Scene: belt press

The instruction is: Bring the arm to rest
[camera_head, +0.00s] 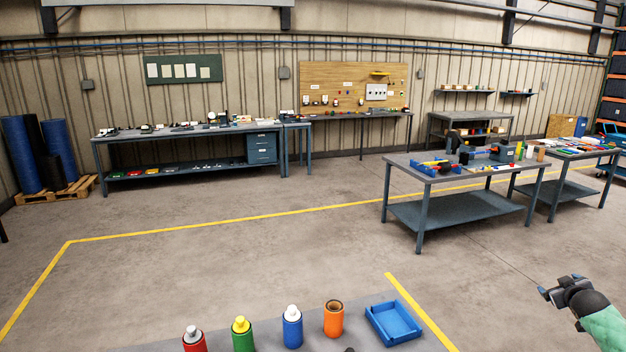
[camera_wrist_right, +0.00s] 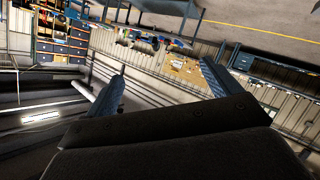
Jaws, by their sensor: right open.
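My right gripper (camera_head: 563,286) is at the lower right of the head view, out over the floor to the right of the near table. Its jaws are apart with nothing between them. In the right wrist view its two blue fingers (camera_wrist_right: 162,88) are spread, with only the distant room between them. My right arm comes in from the lower right corner with a green section behind the gripper. My left gripper does not show in either view.
A near table (camera_head: 262,316) carries red (camera_head: 194,342), green (camera_head: 243,335), blue (camera_head: 292,328) and orange (camera_head: 333,318) cylinders and a blue tray (camera_head: 393,323). A workbench (camera_head: 402,168) with tools stands beyond, at the right. Open floor (camera_head: 250,245) lies between.

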